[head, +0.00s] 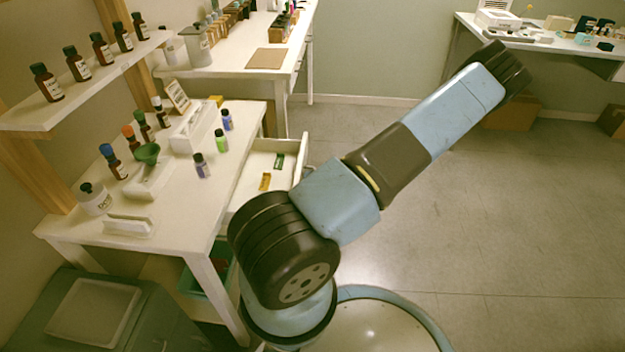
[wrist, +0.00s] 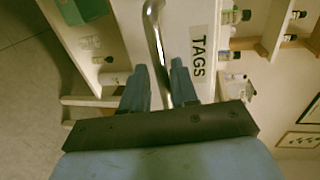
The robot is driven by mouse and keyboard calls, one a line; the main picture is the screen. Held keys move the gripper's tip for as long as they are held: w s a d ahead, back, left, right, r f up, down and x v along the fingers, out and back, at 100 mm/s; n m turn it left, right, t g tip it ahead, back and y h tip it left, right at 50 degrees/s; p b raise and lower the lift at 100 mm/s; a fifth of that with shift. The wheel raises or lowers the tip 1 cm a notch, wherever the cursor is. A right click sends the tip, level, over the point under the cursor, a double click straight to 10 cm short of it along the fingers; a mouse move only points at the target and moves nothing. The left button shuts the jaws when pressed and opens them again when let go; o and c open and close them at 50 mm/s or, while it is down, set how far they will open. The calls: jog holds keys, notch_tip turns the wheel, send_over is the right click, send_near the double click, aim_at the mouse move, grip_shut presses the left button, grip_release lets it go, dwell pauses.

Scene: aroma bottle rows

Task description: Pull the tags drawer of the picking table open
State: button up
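The tags drawer (head: 246,183) stands pulled out from the white picking table (head: 185,205) in the head view. Its inside shows, with a green piece and a yellow piece lying in it. In the wrist view, its white front carries a label reading TAGS (wrist: 198,56) and a curved metal handle (wrist: 153,32). My gripper (wrist: 158,68) has its two fingers apart on either side of the handle bar, with a visible gap at the left finger. The bar looks nearer the right finger; contact there is unclear. My gripper does not show in the head view.
A teal bin (head: 190,283) sits below. A green-grey container (head: 60,335) stands at lower left.

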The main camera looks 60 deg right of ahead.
jog(key=shift+d+r, duration=0.1)
jog(key=v, duration=1.3)
jog(key=shift+s, duration=0.35)
jog(key=shift+d+r, duration=0.1)
jog(key=shift+d, duration=0.05)
jog(key=w+a+r+n+g, duration=0.3)
jog(key=w+a+r+g, duration=0.3)
jog(key=w+r, duration=0.3)
jog(key=w+a+r+n+g, duration=0.3)
jog(key=w+a+r+g, duration=0.25)
jog(key=w+r, duration=0.4)
jog(key=w+a+r+n+g+h, duration=0.1)
jog(key=w+a+r+h, duration=0.15)
jog(key=a+r, duration=0.45)
jog(key=w+a+r+n+g+h, duration=0.1)
jog(key=w+a+r+h, duration=0.15)
jog(key=a+r, duration=0.5)
jog(key=s+a+r+n+t+h, duration=0.1)
jog(key=s+a+r, duration=0.4)
jog(key=a, duration=0.5)
jog(key=s+a+r+n+t+h, duration=0.1)
jog(key=s+a+r+n+t, duration=0.2)
jog(key=a, duration=0.6)
notch_tip(320, 180, up, 2)
jog(key=shift+s+a+r+t+h, duration=0.15)
jog(key=shift+s+a+t+h, duration=0.25)
jog(key=shift+s+t, duration=0.55)
